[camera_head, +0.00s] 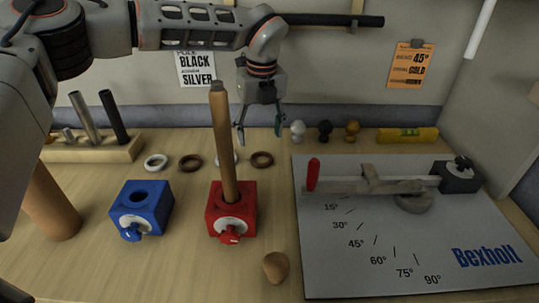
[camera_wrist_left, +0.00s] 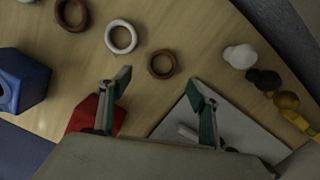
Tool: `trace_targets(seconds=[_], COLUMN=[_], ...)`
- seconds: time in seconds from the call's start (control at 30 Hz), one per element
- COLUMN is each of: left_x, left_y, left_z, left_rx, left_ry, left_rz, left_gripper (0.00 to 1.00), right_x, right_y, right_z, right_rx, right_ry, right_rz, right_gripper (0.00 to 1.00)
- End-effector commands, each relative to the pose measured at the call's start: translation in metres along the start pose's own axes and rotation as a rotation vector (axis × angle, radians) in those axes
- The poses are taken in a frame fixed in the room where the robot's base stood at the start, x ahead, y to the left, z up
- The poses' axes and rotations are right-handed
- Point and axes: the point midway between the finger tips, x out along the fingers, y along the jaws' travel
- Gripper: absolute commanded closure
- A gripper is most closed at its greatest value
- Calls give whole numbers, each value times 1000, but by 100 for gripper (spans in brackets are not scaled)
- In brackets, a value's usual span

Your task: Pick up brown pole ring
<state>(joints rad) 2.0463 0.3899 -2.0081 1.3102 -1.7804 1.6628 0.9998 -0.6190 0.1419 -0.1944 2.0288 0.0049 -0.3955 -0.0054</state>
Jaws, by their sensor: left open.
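Two brown rings lie flat on the wooden table, one (camera_head: 190,169) left of the wooden pole (camera_head: 222,130) and one (camera_head: 262,166) just right of it. My left gripper (camera_head: 259,133) points down, open and empty, above the right brown ring and apart from it. In the left wrist view this ring (camera_wrist_left: 150,64) shows just beyond the gap between the open fingertips (camera_wrist_left: 160,82). The left brown ring (camera_wrist_left: 61,14) is at that view's top edge. My right gripper is not in view.
The pole stands upright in a red block (camera_head: 217,222), close to my left gripper. White rings (camera_head: 156,168) lie in the same row; one is partly behind the pole. A blue block (camera_head: 135,210), small knobs (camera_head: 325,132) and a grey angle board (camera_head: 330,255) surround it.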

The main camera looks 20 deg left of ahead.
Motion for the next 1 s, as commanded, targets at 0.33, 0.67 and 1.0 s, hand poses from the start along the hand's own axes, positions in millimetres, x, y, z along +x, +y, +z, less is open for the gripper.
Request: trace_targets(seconds=[0.33,0.67,1.0], left_x=[31,75,77], left_y=[-1,-6,-7], left_z=[-1,-2,-2], left_rx=[0,0,0], left_ry=[2,3,0], left_rz=[2,4,1], left_gripper=[38,38,56], right_x=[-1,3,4], right_y=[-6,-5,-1], right_z=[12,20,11], right_rx=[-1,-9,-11], right_ry=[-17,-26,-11], right_rz=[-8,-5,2], right_gripper=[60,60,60])
